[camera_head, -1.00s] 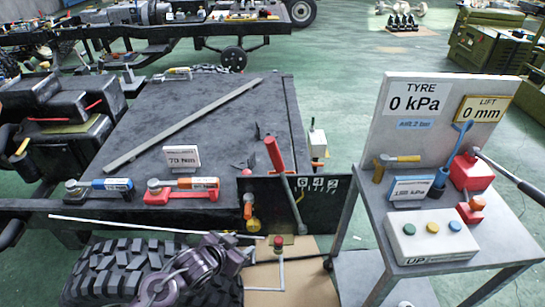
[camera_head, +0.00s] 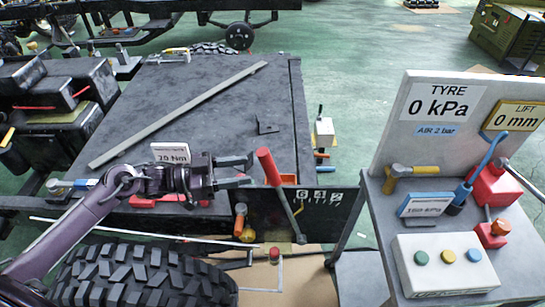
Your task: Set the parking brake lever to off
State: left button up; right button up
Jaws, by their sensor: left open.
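The lever with a red grip (camera_head: 269,166) and a grey rod stands at the right front of the dark deck, its top leaning left. Its rod runs down past a black plate (camera_head: 330,205) marked with white digits. My left gripper (camera_head: 247,171) is just left of the red grip, level with it. Its two fingers are open and point right towards the grip, with nothing between them. A small gap seems to remain, though contact is hard to judge. My right gripper is not in view.
A grey cart (camera_head: 515,239) with a gauge panel, button box (camera_head: 447,262) and tools stands at the right. A large tyre (camera_head: 140,275) lies below my left arm. A red-handled tool and a torque sign (camera_head: 171,153) are partly behind my arm. A long grey bar (camera_head: 180,113) lies on the deck.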

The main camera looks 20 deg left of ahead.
aim_at(269, 167)
pick_arm(q)
jog(key=p+x, duration=0.1)
jog(key=x, duration=0.6)
jog(key=shift+s+d+r+p, duration=0.1)
jog(key=shift+s+r+p, duration=0.05)
jog(key=shift+p, duration=0.2)
jog(key=shift+d, duration=0.25)
grip_shut()
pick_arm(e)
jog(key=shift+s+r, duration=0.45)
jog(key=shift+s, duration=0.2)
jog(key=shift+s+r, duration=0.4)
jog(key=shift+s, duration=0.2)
